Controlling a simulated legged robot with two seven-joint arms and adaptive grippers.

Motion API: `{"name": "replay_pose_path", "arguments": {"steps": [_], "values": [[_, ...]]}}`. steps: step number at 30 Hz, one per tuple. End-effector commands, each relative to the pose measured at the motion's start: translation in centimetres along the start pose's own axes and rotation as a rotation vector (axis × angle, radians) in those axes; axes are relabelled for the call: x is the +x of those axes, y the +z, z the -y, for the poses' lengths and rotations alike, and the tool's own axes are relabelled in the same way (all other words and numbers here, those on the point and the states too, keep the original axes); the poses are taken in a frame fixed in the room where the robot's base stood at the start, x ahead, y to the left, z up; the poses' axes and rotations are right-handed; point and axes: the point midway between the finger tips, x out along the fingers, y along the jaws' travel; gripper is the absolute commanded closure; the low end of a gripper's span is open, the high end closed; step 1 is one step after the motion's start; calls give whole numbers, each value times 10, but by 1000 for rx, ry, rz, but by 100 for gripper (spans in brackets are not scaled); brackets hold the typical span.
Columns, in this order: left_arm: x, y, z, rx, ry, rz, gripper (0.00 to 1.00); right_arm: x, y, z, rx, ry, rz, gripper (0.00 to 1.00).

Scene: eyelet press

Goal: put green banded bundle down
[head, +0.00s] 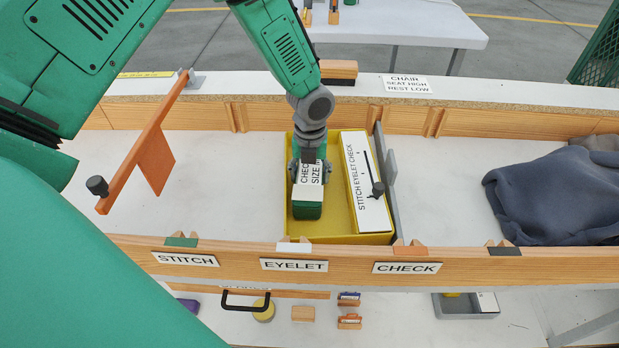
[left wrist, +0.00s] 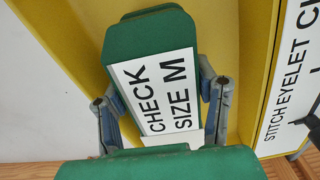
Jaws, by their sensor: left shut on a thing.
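The green banded bundle (head: 307,210) has a white label reading CHECK SIZE M. It is in the left part of the yellow tray (head: 336,226); I cannot tell whether it touches the tray floor. My left gripper (head: 309,172) reaches down from above and is shut on the bundle. In the left wrist view the bundle (left wrist: 140,32) lies between the two fingers (left wrist: 162,108), over the yellow tray (left wrist: 252,60). My right gripper is not in view.
A white STITCH EYELET CHECK board (head: 362,190) stands at the tray's right side, by a grey upright plate (head: 387,175). An orange arm with a flap (head: 153,160) is at left. Dark cloth (head: 555,195) lies at right. A wooden rail (head: 460,262) runs along the front.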

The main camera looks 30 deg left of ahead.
Motion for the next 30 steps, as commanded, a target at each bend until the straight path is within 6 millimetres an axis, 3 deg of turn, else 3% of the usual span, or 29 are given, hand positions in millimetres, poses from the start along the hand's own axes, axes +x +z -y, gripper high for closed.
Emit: {"name": "replay_pose_path", "arguments": {"steps": [9, 15, 21, 30], "values": [[-67, 1, 0, -2, -5, 3, 86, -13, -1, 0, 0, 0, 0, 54], [-85, -5, 9, -41, -6, 4, 86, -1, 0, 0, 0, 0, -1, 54], [-84, -18, 20, -113, -2, 2, 86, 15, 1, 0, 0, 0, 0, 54], [-34, -18, 19, -118, -3, 1, 86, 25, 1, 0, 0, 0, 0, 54]]}}
